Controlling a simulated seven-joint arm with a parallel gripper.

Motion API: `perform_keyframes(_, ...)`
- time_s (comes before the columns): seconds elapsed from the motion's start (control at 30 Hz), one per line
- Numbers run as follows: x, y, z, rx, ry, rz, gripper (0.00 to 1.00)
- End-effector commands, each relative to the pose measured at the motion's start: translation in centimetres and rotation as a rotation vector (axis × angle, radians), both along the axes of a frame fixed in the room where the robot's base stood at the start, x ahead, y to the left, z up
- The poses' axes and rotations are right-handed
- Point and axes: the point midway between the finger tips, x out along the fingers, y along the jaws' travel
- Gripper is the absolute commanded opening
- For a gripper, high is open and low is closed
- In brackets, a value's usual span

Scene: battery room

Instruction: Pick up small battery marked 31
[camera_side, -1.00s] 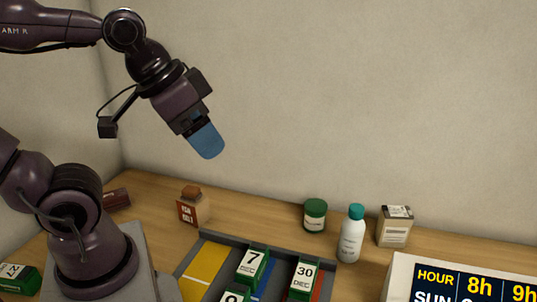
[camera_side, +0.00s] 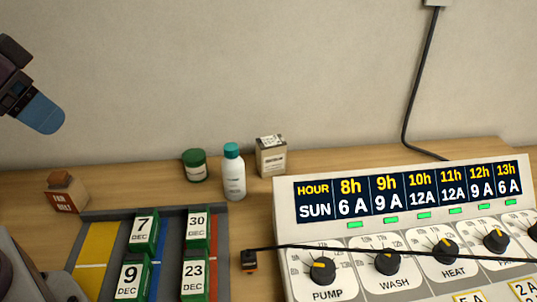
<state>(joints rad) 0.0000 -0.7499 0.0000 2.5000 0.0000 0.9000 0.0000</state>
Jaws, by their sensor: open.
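No battery marked 31 can be read in the current view. Several green batteries with white date labels stand in the grey tray (camera_side: 103,215): one marked 7 DEC (camera_side: 145,228), one marked 30 DEC (camera_side: 196,225), one marked 9 DEC (camera_side: 129,279) and one marked 23 DEC (camera_side: 193,274). My gripper (camera_side: 40,114) is at the upper left, high above the table and left of the tray, with blue fingers pointing down. It is open and away from every battery. The tray's lower part is cut off by the frame edge.
A control panel (camera_side: 400,230) with knobs fills the right. A black cable with an orange-tipped plug (camera_side: 250,261) lies between tray and panel.

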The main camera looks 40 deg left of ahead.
Motion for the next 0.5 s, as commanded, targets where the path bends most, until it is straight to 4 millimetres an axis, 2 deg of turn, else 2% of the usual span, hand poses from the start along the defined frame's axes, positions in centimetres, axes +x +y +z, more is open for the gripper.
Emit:
perform_keyframes(0.03,0.0,0.0,0.0,0.000,0.000,0.000,0.72)
perform_keyframes(0.1,0.0,0.0,0.0,0.000,0.000,0.000,0.88)
perform_keyframes(0.17,0.0,0.0,0.0,0.000,0.000,0.000,1.00)
perform_keyframes(0.37,0.0,0.0,0.0,0.000,0.000,-0.001,1.00)
perform_keyframes(0.5,1.2,0.2,0.6,0.040,0.019,-0.042,1.00)
